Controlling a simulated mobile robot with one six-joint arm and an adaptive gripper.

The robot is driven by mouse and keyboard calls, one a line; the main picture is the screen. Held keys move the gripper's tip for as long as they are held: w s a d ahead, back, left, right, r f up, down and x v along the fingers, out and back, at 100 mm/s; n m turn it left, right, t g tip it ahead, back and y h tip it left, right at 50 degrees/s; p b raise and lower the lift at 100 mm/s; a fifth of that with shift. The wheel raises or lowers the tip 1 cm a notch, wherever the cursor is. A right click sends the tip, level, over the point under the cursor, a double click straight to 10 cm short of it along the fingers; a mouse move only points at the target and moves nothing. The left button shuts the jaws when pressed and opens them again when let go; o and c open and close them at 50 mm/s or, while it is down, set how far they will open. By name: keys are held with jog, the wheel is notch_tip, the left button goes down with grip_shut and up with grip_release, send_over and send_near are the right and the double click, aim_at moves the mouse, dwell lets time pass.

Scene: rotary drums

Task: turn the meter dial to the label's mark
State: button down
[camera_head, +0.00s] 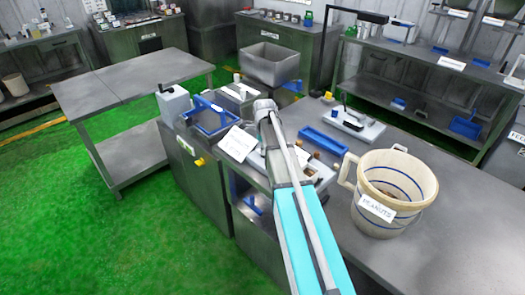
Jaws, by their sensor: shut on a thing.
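My arm (300,215) reaches from the bottom up to the bench, and its far grey joint (264,108) is above the equipment there. My gripper's fingers do not show; the arm hides them. A white label card (238,143) with small unreadable print stands just left of the arm. I cannot make out a meter dial or its mark; the area behind and under the arm is hidden. A yellow knob (200,161) sits on the grey cabinet front below the bench.
A cream bucket (410,175) labelled PEANUTS stands right of the arm. A blue tray (323,141) and a scale-like device (352,122) lie behind it. A blue-framed box (210,118) and grey bin (270,62) are farther left and back. The right bench front is clear.

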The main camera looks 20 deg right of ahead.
jog(key=m, duration=0.5)
jog(key=shift+s, duration=0.15)
dwell(0.4)
jog(key=c, duration=0.6)
grip_release()
jog(key=shift+c, duration=0.2)
jog(key=shift+w+r, duration=0.1)
jog(key=shift+w, duration=0.1)
